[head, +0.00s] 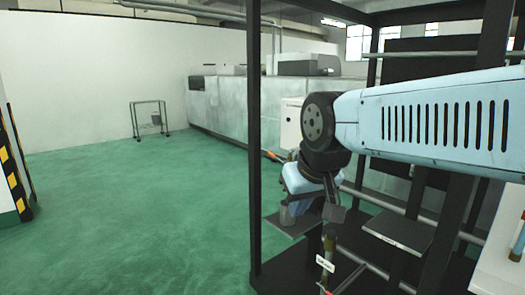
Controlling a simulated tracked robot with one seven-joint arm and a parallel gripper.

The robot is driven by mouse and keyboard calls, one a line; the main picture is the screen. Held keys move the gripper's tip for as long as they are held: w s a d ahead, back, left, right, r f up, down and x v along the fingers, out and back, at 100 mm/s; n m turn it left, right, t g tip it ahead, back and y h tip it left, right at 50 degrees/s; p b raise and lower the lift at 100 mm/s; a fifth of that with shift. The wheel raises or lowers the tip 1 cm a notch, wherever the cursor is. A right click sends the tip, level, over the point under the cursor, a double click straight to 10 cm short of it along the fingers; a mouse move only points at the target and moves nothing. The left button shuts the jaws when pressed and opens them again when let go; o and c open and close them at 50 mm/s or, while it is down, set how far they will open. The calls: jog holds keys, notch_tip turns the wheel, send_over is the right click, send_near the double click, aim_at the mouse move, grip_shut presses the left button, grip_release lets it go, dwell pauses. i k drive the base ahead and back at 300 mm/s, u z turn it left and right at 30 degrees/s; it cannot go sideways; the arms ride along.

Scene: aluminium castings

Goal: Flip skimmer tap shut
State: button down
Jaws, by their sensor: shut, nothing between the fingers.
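A small pipe fitting (329,245) with a brass-like tint stands below my gripper, near the bottom of the head view. A white label tag (324,263) hangs on it; its writing is too small to read. It looks like the skimmer tap, but its lever position cannot be made out. My gripper (333,213) points down just above the fitting, shut and empty. Whether the fingers touch the fitting cannot be told. My light blue arm comes in from the right and hides part of the area behind.
A dark metal frame with an upright post (254,140) surrounds the work area. A grey shelf plate (292,222) lies left of the gripper, and pipes (385,198) run behind. The green floor (130,215) at left is open. A small trolley (150,120) stands far back.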

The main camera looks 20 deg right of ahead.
aim_at(271, 153)
jog(key=u, duration=0.05)
jog(key=i, duration=1)
jog(key=z, duration=0.05)
